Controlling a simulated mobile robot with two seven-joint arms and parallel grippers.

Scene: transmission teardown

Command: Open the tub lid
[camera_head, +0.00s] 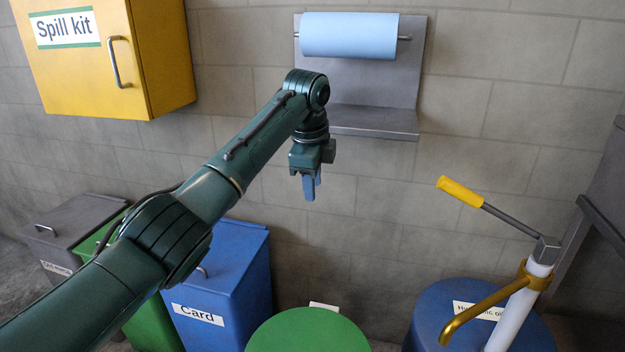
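A round green top (308,333) shows at the bottom middle, cut off by the lower edge; it looks like a lid, but I cannot tell for sure that it is the tub's. A small pale label (323,307) stands at its far edge. My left gripper (312,186) hangs fingers down, well above and apart from the green top, in front of the wall. Its blue fingers overlap in this view, so the gap between them cannot be judged. Nothing shows held in them. My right gripper is not in view.
A blue "Card" bin (235,275), a green bin (150,325) and a grey bin (70,225) stand left. A blue drum (425,320) with a yellow-handled pump (515,310) stands right. A yellow spill kit cabinet (90,75) and a paper roll holder (375,120) are on the wall.

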